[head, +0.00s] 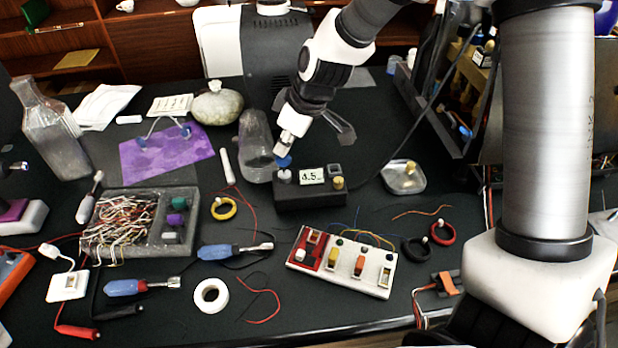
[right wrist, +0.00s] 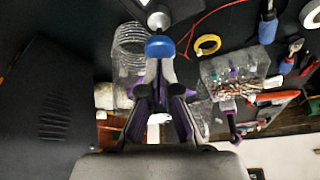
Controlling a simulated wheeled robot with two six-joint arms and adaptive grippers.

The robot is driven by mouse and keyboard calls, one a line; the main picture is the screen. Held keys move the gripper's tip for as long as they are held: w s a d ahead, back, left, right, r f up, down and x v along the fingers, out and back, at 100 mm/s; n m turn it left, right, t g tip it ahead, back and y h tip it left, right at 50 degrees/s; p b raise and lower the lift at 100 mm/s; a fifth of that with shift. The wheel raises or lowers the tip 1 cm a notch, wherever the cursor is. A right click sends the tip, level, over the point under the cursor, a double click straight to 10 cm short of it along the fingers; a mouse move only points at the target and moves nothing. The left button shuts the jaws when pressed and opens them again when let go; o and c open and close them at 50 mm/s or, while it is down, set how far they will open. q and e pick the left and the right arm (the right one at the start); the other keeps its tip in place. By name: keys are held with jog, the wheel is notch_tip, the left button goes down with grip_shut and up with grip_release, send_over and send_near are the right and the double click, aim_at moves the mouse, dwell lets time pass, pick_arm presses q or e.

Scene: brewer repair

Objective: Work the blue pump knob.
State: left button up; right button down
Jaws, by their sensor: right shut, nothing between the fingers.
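A silvery round part (head: 284,176) is next to the knob. My right gripper (head: 287,147) comes down from above, with its fingertips right at the knob. In the right wrist view the blue knob (right wrist: 160,46) is just off the tips of the shut fingers (right wrist: 160,66). Nothing is between them. I cannot tell if the tips touch the knob. My left gripper is not in view.
A clear ribbed vessel (head: 256,150) stands close left of the box. The brewer (head: 262,50) is behind. A metal dish (head: 403,177) lies to the right. A switch board (head: 342,262), screwdrivers and a parts tray (head: 165,250) crowd the front.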

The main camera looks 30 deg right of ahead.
aim_at(285, 158)
jog(key=shift+f+b, duration=1.65)
jog(key=shift+f, duration=0.35)
notch_tip(285, 158, up, 5)
jog(key=p, duration=0.4)
jog(key=shift+r, duration=0.15)
jog(key=shift+f, duration=0.2)
jog(key=shift+f+b, duration=2.15)
jog(key=shift+f, duration=0.2)
notch_tip(285, 158, up, 5)
jog(key=p, duration=0.4)
jog(key=shift+f, duration=0.1)
